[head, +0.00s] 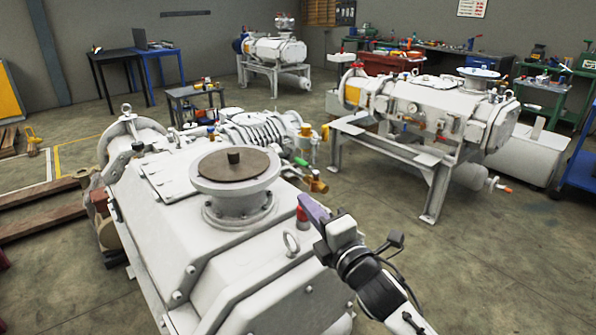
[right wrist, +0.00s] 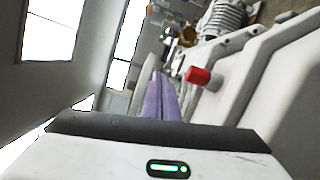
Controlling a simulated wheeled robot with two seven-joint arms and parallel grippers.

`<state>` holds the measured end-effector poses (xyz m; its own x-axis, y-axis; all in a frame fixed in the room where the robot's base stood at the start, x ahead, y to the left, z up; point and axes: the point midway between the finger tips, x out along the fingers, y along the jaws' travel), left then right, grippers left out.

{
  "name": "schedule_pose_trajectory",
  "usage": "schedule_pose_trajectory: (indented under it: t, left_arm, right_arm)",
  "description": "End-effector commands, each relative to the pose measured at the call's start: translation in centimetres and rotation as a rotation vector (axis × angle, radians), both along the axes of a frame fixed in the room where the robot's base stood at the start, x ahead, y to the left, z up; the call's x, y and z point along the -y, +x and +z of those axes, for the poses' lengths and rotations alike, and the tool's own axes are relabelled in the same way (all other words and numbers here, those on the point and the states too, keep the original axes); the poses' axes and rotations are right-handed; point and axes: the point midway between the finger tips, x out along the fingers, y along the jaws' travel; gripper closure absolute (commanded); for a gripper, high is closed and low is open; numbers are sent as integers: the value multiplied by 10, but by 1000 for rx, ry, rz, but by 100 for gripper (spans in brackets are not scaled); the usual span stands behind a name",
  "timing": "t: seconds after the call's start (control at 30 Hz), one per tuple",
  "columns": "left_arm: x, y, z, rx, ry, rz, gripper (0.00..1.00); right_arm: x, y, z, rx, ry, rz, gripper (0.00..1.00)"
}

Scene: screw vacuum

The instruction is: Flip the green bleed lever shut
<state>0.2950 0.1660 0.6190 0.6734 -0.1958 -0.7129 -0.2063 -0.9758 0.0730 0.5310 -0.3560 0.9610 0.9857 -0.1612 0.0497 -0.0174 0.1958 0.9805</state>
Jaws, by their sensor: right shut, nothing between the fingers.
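The green bleed lever (head: 300,161) shows small in the head view, beside brass fittings at the far right side of the near white pump (head: 225,255). I cannot make out the lever for certain in the right wrist view. My right gripper (head: 304,200) is shut and empty, its purple fingers pointing toward the lever's side of the pump. It is apart from the lever, with a gap between them. The fingers also show in the right wrist view (right wrist: 160,80). My left gripper is in neither view.
A red-capped fitting (head: 302,214) stands on the pump right by my right fingers; it also shows in the right wrist view (right wrist: 198,75). A lifting eye (head: 291,243) and a round flange (head: 236,168) rise nearby. A second pump (head: 430,105) stands beyond open floor.

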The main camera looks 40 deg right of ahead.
Motion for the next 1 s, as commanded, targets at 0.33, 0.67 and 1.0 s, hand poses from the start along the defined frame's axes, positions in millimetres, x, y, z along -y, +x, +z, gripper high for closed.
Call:
schedule_pose_trajectory:
  t: [0.33, 0.67, 1.0]
  left_arm:
    - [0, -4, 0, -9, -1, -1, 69]
    - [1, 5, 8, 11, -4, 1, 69]
    - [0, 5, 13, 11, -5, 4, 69]
  right_arm:
    - [6, 34, 3, 2, 2, -1, 100]
    - [17, 103, 7, 3, 3, 0, 100]
    - [53, 102, 12, 0, 0, 1, 100]
